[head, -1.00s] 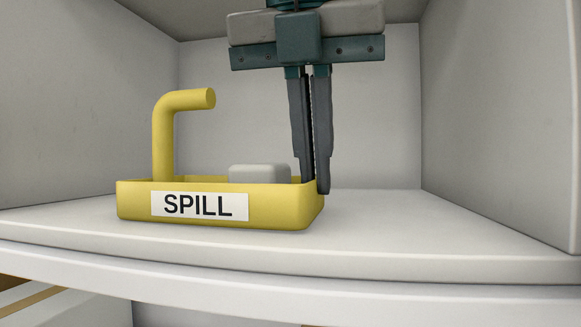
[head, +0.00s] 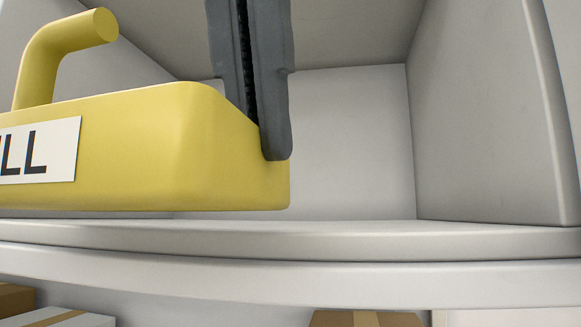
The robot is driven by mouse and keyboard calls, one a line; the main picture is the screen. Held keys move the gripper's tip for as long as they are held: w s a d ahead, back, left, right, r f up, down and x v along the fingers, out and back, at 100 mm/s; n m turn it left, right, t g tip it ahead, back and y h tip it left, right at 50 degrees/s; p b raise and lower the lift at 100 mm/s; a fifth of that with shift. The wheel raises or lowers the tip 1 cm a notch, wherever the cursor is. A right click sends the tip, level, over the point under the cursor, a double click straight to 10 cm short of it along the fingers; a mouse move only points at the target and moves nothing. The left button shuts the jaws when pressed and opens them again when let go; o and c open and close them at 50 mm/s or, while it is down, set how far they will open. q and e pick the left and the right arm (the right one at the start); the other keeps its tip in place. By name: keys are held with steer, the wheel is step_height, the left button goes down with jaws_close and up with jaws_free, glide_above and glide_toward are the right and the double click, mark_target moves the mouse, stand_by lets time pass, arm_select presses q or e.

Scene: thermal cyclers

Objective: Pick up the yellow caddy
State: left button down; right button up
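The yellow caddy (head: 150,150) fills the left side of the head view, large and close. Its hooked handle (head: 60,50) stands up at the upper left, and its white label (head: 40,152) is cut off by the left picture edge. My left gripper (head: 258,120) comes down from the top and is shut on the caddy's right-hand wall. One finger is on the outside; the tip of the other is hidden behind the wall. The caddy's base shows just above the shelf's front edge in the picture and looks raised. My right gripper is not in view.
The white shelf (head: 450,238) runs across below the caddy. Its right side wall (head: 490,120) and back wall (head: 350,140) enclose a compartment that is empty at the right. Brown boxes (head: 365,319) show on a lower level.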

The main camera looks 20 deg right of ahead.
arm_select(q)
steer(key=s+a+b, duration=0.2)
steer(key=s+a, duration=0.7)
steer(key=s, duration=0.4)
steer(key=shift+w, duration=0.1)
